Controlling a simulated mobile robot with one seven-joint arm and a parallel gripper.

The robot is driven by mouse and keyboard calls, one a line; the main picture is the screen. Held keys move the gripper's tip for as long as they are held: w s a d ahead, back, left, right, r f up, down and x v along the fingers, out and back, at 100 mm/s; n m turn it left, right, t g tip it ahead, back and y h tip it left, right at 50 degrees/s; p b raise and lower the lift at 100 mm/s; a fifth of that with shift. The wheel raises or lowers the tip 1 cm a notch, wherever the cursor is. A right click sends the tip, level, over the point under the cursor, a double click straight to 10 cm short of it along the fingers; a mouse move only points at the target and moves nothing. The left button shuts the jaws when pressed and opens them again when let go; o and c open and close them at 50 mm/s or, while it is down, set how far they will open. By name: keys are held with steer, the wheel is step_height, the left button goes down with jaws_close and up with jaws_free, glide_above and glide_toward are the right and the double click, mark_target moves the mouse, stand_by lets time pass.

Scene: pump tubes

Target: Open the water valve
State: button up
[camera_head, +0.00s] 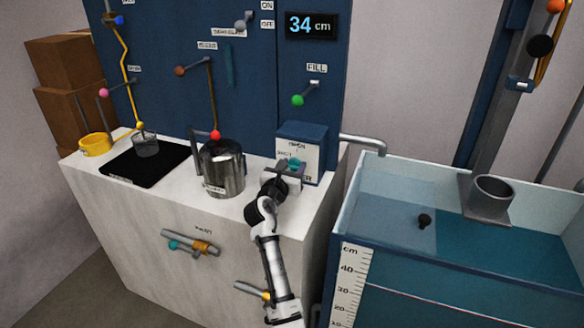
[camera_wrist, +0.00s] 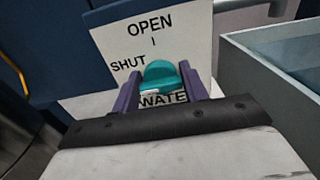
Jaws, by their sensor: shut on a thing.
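The water valve is a blue box (camera_head: 312,132) with a white front panel at the right end of the counter. The wrist view shows the panel (camera_wrist: 196,28) marked OPEN at the top, SHUT at the left and WATE(R) below, partly covered. A teal valve knob (camera_wrist: 160,75) sits on the panel between the marks; the knob also shows in the head view (camera_head: 294,163). My gripper (camera_head: 288,170) is in front of the box, its two purple fingers on either side of the knob, shut on it. Which mark the knob points to I cannot tell.
A metal pot (camera_head: 223,170) stands left of my arm, and a black plate (camera_head: 150,168) with a clear cup lies farther left. A water tank (camera_head: 400,250) with a ruler stands at the right. A display (camera_head: 311,26) reads 34 cm above a green-tipped FILL lever (camera_head: 305,93).

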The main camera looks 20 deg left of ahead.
steer(key=shift+m, duration=0.3)
steer(key=m, duration=0.3)
steer(key=shift+f, duration=0.1)
steer(key=m+b, duration=0.1)
steer(key=m, duration=0.4)
steer(key=shift+d+f+b, duration=0.1)
steer(key=shift+b, duration=0.3)
steer(key=m+b, duration=0.2)
steer(key=m, duration=0.2)
steer(key=shift+f, duration=0.1)
steer(key=m+b, duration=0.2)
steer(key=m, duration=0.3)
steer(key=shift+b, duration=0.4)
steer(key=shift+m, duration=0.3)
steer(key=o, duration=1)
